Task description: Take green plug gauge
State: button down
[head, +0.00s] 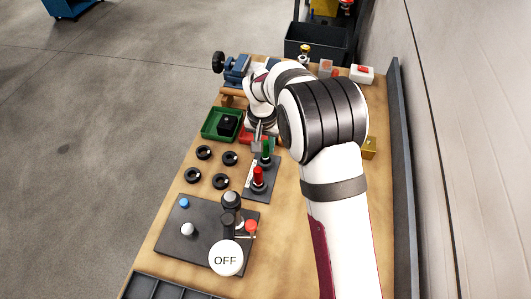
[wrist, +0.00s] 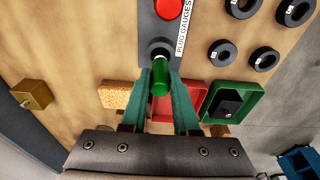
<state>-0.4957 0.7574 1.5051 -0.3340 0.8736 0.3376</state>
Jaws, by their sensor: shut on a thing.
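The green plug gauge (head: 266,151) stands at the far end of the dark gauge plate (head: 250,191). In the wrist view the green plug gauge (wrist: 160,72) lies between the two fingers of my gripper (wrist: 160,88), which is shut on its handle. A dark round collar shows at its far end, over the plate; I cannot tell whether it is seated or slightly raised. The red plug gauge (head: 258,177) stands beside it on the same plate, and its top shows in the wrist view (wrist: 168,8). In the head view my gripper (head: 258,140) is partly hidden by my arm.
A green tray (head: 207,133) with a black block and a red tray (wrist: 197,91) are close by. Several black rings (head: 229,158) lie left of the plate. A control panel (head: 176,233) is at the front, a blue vise (head: 236,72) at the back. A brass block (head: 369,148) sits right.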

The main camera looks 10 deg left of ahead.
notch_tip(320, 180, up, 7)
jog(key=shift+f, duration=0.2)
